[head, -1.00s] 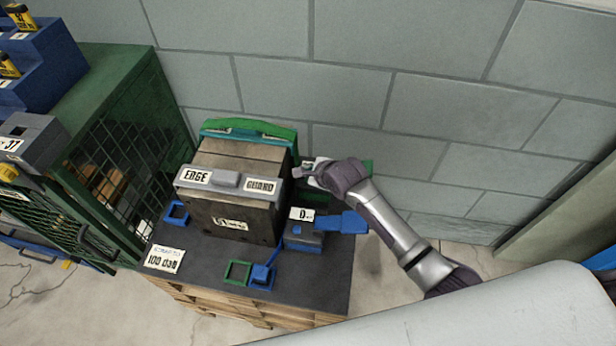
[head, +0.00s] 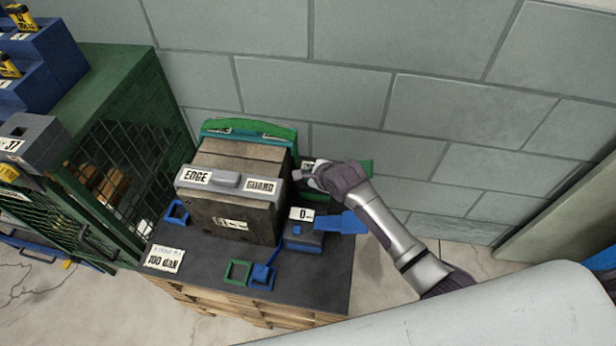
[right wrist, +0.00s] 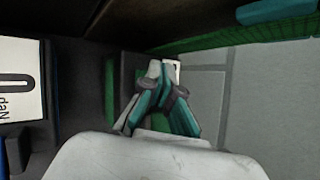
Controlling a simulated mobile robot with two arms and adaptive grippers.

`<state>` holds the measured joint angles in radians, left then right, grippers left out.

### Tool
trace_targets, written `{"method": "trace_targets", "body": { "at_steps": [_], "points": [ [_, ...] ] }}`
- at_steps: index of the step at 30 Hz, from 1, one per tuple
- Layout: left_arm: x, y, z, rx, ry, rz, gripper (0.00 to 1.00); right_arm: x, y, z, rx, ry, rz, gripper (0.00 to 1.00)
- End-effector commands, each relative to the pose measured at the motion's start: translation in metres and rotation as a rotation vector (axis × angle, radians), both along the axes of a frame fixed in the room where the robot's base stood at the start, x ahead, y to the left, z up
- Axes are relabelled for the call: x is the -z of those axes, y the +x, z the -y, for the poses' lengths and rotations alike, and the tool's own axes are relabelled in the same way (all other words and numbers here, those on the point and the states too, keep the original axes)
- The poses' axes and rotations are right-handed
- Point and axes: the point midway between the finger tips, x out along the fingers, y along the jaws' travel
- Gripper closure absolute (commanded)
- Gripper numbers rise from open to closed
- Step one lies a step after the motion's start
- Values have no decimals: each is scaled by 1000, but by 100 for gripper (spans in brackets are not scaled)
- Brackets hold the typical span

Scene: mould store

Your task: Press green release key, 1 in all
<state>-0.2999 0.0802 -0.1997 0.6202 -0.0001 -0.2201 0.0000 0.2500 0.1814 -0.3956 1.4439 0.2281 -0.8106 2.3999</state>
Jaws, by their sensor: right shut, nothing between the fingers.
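My right gripper (head: 303,174) is shut and empty behind the right side of the stacked mould block. In the right wrist view its closed fingertips (right wrist: 165,68) are together in front of a dark unit with green parts. My left gripper is not in view.
A blue unit (head: 303,240) with a blue lever (head: 342,223) and a white "0" label (head: 301,214) stands in front of the gripper. The mould block (head: 232,218) carries a grey edge guard (head: 228,181). A green cage (head: 125,150) is left; a block wall (head: 440,130) is behind.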

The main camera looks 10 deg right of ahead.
Motion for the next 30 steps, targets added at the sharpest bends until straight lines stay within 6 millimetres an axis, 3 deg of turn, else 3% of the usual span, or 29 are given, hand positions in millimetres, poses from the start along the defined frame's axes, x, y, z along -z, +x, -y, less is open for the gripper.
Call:
{"method": "trace_targets", "body": {
  "at_steps": [30],
  "points": [
    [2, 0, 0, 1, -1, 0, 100, 10, -1, 0, 0, -1, -3, 100]
  ]
}}
